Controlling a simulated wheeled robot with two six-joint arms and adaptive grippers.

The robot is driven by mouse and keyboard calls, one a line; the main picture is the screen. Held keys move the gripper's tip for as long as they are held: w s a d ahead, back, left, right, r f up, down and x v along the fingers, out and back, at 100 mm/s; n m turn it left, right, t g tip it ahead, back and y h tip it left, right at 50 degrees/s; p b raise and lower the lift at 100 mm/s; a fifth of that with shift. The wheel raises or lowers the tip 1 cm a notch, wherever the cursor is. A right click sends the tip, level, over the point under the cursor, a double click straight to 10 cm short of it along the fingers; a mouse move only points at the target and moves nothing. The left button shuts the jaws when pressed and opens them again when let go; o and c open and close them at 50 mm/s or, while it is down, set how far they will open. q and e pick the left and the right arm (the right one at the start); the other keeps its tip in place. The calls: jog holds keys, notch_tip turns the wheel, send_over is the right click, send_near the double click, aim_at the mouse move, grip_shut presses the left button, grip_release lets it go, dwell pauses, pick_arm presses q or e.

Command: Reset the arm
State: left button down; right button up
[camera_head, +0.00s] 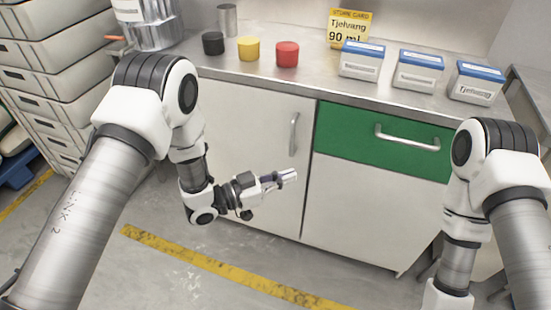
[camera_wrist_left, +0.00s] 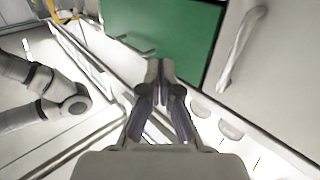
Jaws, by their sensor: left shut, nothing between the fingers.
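My left gripper (camera_head: 284,178) is in front of the cabinet, below counter height, pointing right in the head view. Its fingers are shut and empty; they also show closed together in the left wrist view (camera_wrist_left: 160,72). My left arm (camera_head: 150,120) comes down from the left with its elbow bent. My right arm (camera_head: 490,170) hangs at the right edge of the head view, and its gripper is out of the picture.
The cabinet has a green drawer (camera_head: 372,140) with a metal handle (camera_head: 407,138) and a white door (camera_head: 240,130). Black (camera_head: 213,43), yellow (camera_head: 248,48) and red (camera_head: 287,54) containers, several blue-lidded boxes and a yellow card (camera_head: 348,26) stand on the counter. Stacked crates (camera_head: 55,60) are at left.

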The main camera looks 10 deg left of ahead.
pick_arm(q)
jog(key=s+a+f+n+g+y, duration=0.3)
jog(key=s+a+f+n+y, duration=0.2)
jog(key=s+a+f+y, duration=0.4)
jog(key=s+a+f+n+g+y, duration=0.4)
jog(key=s+a+f, duration=0.4)
jog(key=s+f, duration=0.4)
jog(key=s+a+n+g+y, duration=0.2)
jog(key=s+a+n, duration=0.1)
jog(key=s, duration=0.5)
notch_tip(320, 180, up, 17)
jog(key=p, duration=1.8)
jog(key=shift+s+a+g, duration=0.15)
jog(key=shift+s+g, duration=0.05)
jog(key=shift+g, duration=0.1)
